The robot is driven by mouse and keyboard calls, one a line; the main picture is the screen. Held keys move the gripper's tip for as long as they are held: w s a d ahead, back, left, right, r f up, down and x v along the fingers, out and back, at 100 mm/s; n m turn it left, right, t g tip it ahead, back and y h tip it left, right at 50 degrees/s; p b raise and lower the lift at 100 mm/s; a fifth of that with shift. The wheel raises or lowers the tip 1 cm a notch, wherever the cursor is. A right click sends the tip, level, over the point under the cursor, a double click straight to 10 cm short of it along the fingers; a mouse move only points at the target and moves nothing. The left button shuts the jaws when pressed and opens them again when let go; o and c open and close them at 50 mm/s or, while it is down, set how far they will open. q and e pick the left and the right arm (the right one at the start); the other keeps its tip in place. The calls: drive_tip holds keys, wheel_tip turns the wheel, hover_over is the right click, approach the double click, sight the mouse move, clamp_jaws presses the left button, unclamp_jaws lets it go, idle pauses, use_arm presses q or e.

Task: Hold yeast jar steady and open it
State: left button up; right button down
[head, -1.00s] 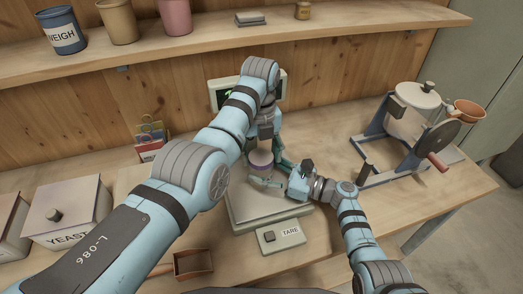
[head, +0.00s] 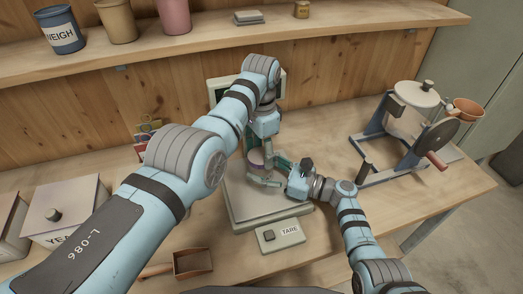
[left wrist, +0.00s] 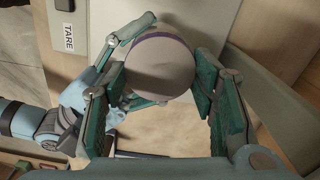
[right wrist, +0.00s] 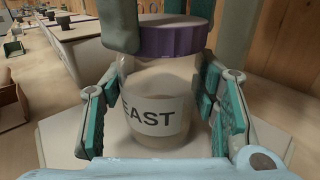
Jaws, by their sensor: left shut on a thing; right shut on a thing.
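The yeast jar (right wrist: 152,100) is clear glass with a white label reading "EAST" and pale contents in its lower part. It stands upright on the scale. Its purple lid (right wrist: 170,38) sits on top; I cannot tell whether it is loose. My right gripper (head: 264,172) is shut around the jar body from the right. My left gripper (head: 259,146) reaches down from above and is shut on the lid, with a finger at each side in the right wrist view. The left wrist view shows the lid's greyish top (left wrist: 160,68) between the fingers. My left arm partly hides the jar in the head view.
The scale (head: 245,207) is under the jar, with a TARE button panel (head: 281,236) in front. A feed mixer (head: 415,125) stands to the right. A yeast bin (head: 60,210) and a wooden scoop (head: 192,262) are at left. A shelf (head: 270,36) with containers runs above.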

use_arm(q)
drive_tip(key=o, duration=1.3)
drive_tip(key=shift+c, duration=0.2)
